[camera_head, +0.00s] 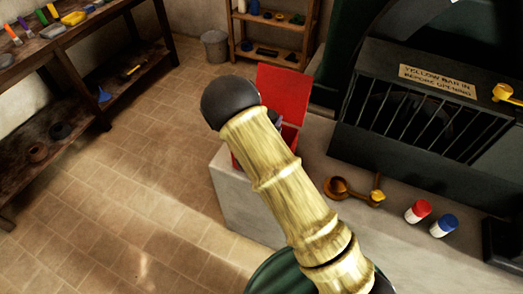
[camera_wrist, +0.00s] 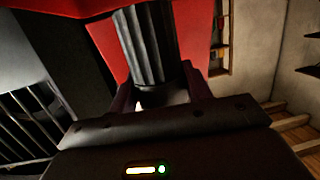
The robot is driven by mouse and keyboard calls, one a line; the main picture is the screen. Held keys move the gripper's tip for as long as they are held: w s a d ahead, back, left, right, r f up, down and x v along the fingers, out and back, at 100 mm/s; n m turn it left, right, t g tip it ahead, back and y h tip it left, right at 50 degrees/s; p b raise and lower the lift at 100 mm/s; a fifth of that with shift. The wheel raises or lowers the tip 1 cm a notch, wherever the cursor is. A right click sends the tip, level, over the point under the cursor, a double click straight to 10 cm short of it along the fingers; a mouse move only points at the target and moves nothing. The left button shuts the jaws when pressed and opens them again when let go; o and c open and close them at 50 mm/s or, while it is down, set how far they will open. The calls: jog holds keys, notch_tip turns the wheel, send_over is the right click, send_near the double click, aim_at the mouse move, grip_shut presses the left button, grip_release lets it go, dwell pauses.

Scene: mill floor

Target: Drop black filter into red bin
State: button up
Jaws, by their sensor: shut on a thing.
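The black filter (camera_wrist: 148,40) is a dark ribbed cylinder in the wrist view. My gripper (camera_wrist: 158,84) is shut on its lower end in that picture. Red surfaces of the red bin (camera_wrist: 105,45) fill the area behind and beside the filter. In the head view the red bin (camera_head: 290,136) stands on the pale block's left end with its red lid (camera_head: 284,90) raised. My arm covers much of the bin there. A small dark part shows at the bin's mouth beside my arm; I cannot tell whether it is gripper or filter.
The pale block (camera_head: 240,200) also carries a brass piece (camera_head: 350,190), a red-and-white jar (camera_head: 418,211) and a blue-and-white jar (camera_head: 443,225). A dark barred machine (camera_head: 410,110) stands at right. Shelves (camera_head: 270,40) and a grey bucket (camera_head: 215,46) are behind. Floor at left is clear.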

jog(key=shift+w+d+f, duration=0.1)
jog(key=shift+d+f, duration=0.2)
jog(key=shift+f, duration=0.05)
jog(key=shift+a+f+b, duration=0.2)
jog(key=shift+f+b, duration=1.55)
jog(key=shift+f, duration=0.95)
jog(key=o, duration=1.1)
jog(key=b+v, duration=0.2)
jog(key=v, duration=1.5)
jog(key=shift+r, duration=0.15)
